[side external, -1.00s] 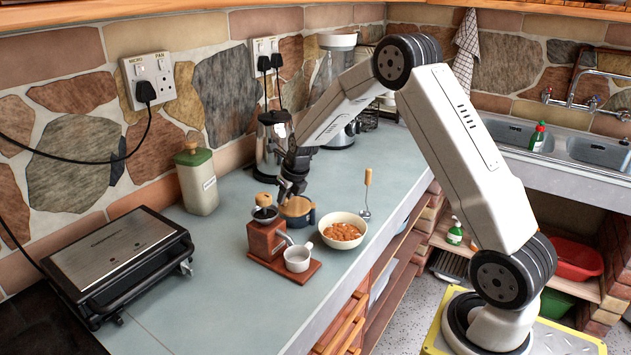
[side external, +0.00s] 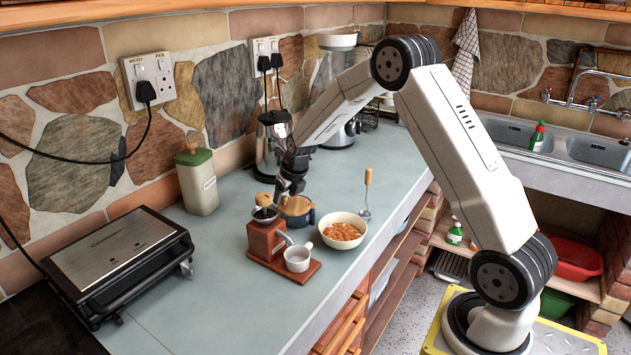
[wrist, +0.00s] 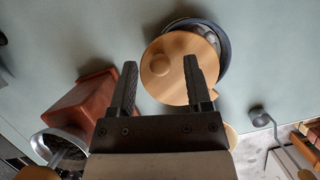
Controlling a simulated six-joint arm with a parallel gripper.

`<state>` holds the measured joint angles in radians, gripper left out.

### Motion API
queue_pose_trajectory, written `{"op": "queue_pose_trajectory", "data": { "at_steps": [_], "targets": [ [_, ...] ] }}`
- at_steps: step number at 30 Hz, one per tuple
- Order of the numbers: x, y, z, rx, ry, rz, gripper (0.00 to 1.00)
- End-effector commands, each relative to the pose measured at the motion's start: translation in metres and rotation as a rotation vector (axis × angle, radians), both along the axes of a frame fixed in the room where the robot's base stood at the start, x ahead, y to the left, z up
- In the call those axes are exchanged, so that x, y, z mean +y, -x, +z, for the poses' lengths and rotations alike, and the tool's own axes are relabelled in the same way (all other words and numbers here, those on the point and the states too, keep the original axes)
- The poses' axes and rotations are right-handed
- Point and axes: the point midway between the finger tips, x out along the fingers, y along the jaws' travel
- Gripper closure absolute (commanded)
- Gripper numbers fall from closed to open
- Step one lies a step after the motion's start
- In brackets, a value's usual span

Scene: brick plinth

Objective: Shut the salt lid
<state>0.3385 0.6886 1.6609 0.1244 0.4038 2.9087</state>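The salt pot (side external: 298,219) is a dark blue pot with a round wooden lid (side external: 293,206), standing on the grey counter behind the grinder. In the wrist view, the lid (wrist: 182,82) with its round knob (wrist: 160,65) sits off-centre on the pot (wrist: 224,52). A crescent of the pot's mouth shows along the upper right, with something pale inside. My gripper (side external: 290,193) is just above the lid in the side view. In the wrist view, my gripper (wrist: 160,62) is open, with the knob appearing between its fingertips. I cannot tell whether the fingers touch the lid.
A red-brown coffee grinder (side external: 265,240) with a white cup (side external: 297,259) stands close in front. A bowl of orange-brown food (side external: 343,230) is to the right, with a wooden-handled utensil (side external: 367,190) beyond it.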

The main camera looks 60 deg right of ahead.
Motion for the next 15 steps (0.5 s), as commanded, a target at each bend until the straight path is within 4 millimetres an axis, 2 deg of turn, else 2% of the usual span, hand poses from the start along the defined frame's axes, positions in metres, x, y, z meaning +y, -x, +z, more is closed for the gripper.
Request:
{"op": "queue_pose_trajectory", "data": {
  "at_steps": [8,15],
  "targets": [
    [0.0,0.001,0.001,0.001,0.0,0.0,0.37],
    [0.001,0.006,0.014,0.0,0.0,0.0,0.37]
  ]
}}
